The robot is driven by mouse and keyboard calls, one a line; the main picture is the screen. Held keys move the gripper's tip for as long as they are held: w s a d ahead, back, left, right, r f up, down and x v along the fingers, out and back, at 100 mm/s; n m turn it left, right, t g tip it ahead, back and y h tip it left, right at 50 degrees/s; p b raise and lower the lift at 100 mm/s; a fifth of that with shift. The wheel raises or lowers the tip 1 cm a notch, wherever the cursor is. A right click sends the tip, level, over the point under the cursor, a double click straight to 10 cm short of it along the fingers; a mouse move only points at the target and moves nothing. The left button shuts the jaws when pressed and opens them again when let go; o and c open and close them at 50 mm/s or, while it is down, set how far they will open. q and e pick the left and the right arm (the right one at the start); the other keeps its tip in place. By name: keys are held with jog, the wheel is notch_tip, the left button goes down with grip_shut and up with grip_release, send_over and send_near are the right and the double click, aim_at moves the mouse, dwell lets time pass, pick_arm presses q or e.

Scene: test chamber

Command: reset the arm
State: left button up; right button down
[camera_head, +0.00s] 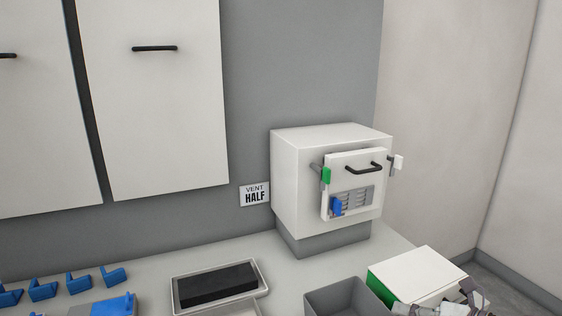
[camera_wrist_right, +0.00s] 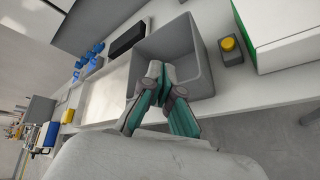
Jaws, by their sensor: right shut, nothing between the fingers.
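My right gripper (camera_head: 467,292) shows at the bottom right edge of the head view, in front of the white and green box, with the rest of the arm cut off. In the right wrist view its fingers (camera_wrist_right: 156,72) are together with nothing between them, seen over the near side of a grey bin (camera_wrist_right: 196,62). My left gripper is in neither view.
A tray (camera_head: 262,272) with a black block, blue hooks (camera_head: 78,283) and a white and green box (camera_head: 420,272) are nearby. Wall cupboards hang at left.

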jog(key=s+a+r+m+t+y, duration=0.2)
jog(key=a+r+m+t, duration=0.1)
jog(key=r+m+t, duration=0.6)
jog(key=s+d+f+m+g+h, duration=0.3)
jog(key=d+f+m+h, duration=0.2)
jog(key=f+m+h, duration=0.4)
jog(key=s+d+f+m+g+h, duration=0.2)
jog(key=s+d+f+m+h, duration=0.15)
jog(key=f+m+h, duration=0.55)
jog(key=s+a+f+m+g+y, duration=0.2)
jog(key=s+a+f+g+y, duration=0.3)
jog(key=s, duration=0.4)
jog(key=s+a+f+m+g+y, duration=0.2)
jog(key=s+a+f+g, duration=0.3)
jog(key=s+f, duration=0.25)
jog(key=s+f+g, duration=0.2)
jog(key=s+f, duration=0.1)
jog(key=f, duration=2.4)
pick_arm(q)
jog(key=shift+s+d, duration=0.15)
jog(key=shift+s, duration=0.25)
pick_arm(e)
jog(key=s+d+f, duration=0.3)
jog(key=s+f, duration=1)
jog(key=s, duration=0.2)
jog(key=shift+s+d+f+n+g, duration=0.25)
jog(key=shift+s+d+n+g, duration=0.05)
jog(key=shift+g, duration=0.1)
